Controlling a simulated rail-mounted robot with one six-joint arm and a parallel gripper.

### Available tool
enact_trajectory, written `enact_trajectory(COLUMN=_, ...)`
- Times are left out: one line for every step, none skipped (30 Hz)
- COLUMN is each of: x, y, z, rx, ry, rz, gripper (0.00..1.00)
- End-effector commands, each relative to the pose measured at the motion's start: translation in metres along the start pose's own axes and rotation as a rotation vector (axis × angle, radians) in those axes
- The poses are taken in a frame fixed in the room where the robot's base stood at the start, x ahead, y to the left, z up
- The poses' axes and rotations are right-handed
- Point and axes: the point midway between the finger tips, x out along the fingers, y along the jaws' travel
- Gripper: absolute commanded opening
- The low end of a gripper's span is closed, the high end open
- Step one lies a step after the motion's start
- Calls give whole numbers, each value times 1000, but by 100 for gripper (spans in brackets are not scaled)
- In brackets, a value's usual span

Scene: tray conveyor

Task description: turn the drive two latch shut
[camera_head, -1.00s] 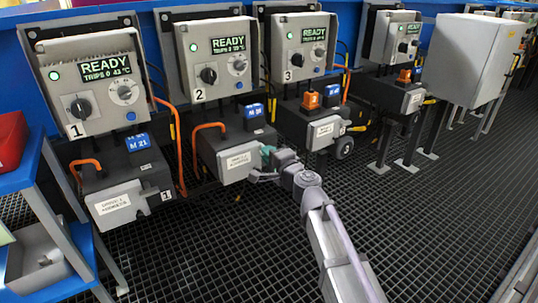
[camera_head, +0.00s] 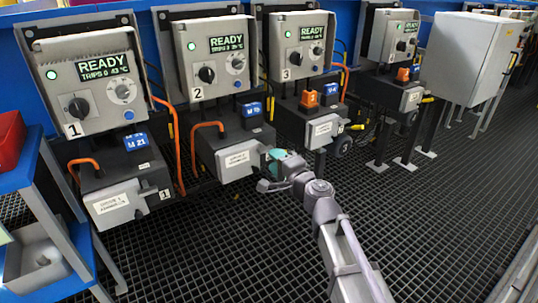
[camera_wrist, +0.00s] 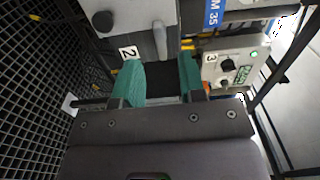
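Drive two (camera_head: 237,158) is the dark box with a light grey front below the control panel numbered 2. In the wrist view its grey front (camera_wrist: 130,22) fills the top, with a black knob (camera_wrist: 102,21) and the number 2 tag (camera_wrist: 129,52). A light grey lever (camera_wrist: 160,40), apparently the latch, sits on that front, just beyond the gap between my fingertips. My gripper (camera_wrist: 161,72) is open, with its two teal fingers apart and nothing seen between them. In the head view my gripper (camera_head: 268,168) is at the right end of drive two's front and hides the latch there.
The drive two panel (camera_head: 214,60) shows READY with a green light. Drive one (camera_head: 122,190) is to the left with an orange cable beside it. Drive three (camera_head: 318,120) is to the right. The grated floor (camera_head: 230,250) in front is clear.

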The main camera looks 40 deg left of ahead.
Motion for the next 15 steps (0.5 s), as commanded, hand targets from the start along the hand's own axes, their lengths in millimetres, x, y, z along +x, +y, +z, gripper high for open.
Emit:
enact_trajectory(x=-18, y=0, z=2, rx=0, ry=2, rz=0, gripper=37)
enact_trajectory(x=-26, y=0, z=2, rx=0, ry=2, rz=0, gripper=37)
enact_trajectory(x=-35, y=0, z=2, rx=0, ry=2, rz=0, gripper=37)
enact_trajectory(x=-42, y=0, z=2, rx=0, ry=2, rz=0, gripper=37)
enact_trajectory(x=-48, y=0, z=1, rx=0, ry=1, rz=0, gripper=37)
enact_trajectory(x=-54, y=0, z=1, rx=0, ry=1, rz=0, gripper=37)
enact_trajectory(x=-57, y=0, z=1, rx=0, ry=1, rz=0, gripper=37)
enact_trajectory(x=-59, y=0, z=1, rx=0, ry=1, rz=0, gripper=37)
enact_trajectory(x=-61, y=0, z=1, rx=0, ry=0, rz=0, gripper=37)
enact_trajectory(x=-61, y=0, z=0, rx=0, ry=0, rz=0, gripper=37)
enact_trajectory(x=-61, y=0, z=0, rx=0, ry=0, rz=0, gripper=37)
enact_trajectory(x=-60, y=0, z=0, rx=0, ry=0, rz=0, gripper=37)
enact_trajectory(x=-60, y=0, z=0, rx=0, ry=0, rz=0, gripper=37)
enact_trajectory(x=-60, y=0, z=0, rx=0, ry=0, rz=0, gripper=37)
enact_trajectory(x=-60, y=0, z=0, rx=0, ry=0, rz=0, gripper=37)
